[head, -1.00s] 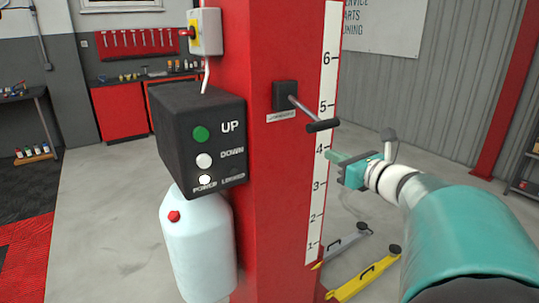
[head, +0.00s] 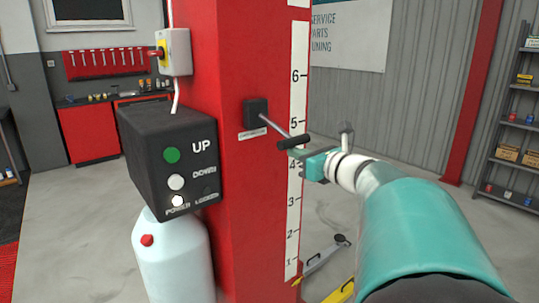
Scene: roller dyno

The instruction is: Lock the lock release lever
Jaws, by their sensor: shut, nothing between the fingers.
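The lock release lever (head: 293,142) sticks out from a black block (head: 256,113) on the red post. Its thin rod slopes down to the right and ends in a black cross grip. My gripper (head: 299,154) is shut and empty, just below the grip at its right side. The fingertips look very close to the grip; I cannot tell if they touch it. The label plate under the block is too blurred to read.
A black control box (head: 168,160) with UP and DOWN buttons is left of the lever, above a white tank (head: 176,260). The red post (head: 240,220) carries a number scale (head: 293,215). Yellow and grey lift arms (head: 322,256) lie low at right. Shelves (head: 515,125) stand far right.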

